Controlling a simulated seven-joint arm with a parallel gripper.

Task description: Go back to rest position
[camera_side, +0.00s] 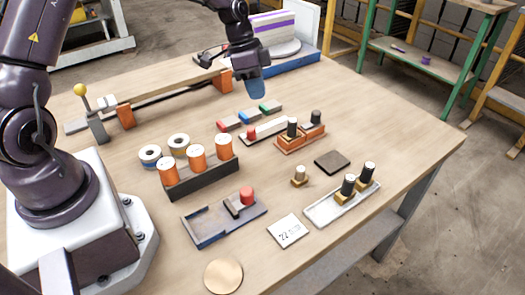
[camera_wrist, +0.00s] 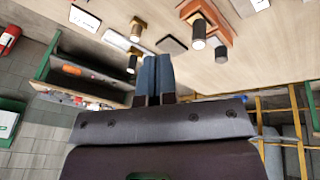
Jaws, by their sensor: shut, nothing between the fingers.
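My gripper (camera_side: 257,90) hangs above the back part of the table, over the area behind the red, blue and green blocks. Its blue fingers are together with nothing between them. The wrist view shows the closed fingertips (camera_wrist: 158,58) side by side. The orange hollow brick (camera_side: 299,138) stands on the table to the right of and below my gripper in the side view, with black-topped cylinders in it. It also shows in the wrist view (camera_wrist: 222,24). My gripper is apart from it and touches nothing that I can see.
A black holder (camera_side: 203,180) carries several orange cylinders. A white tray (camera_side: 325,209) holds black-topped brass pegs. A small brass peg (camera_side: 299,177), dark square pad (camera_side: 332,162), blue tray (camera_side: 205,229) and a white card (camera_side: 288,231) lie nearby. A long rail fixture (camera_side: 165,94) stands at the back left.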

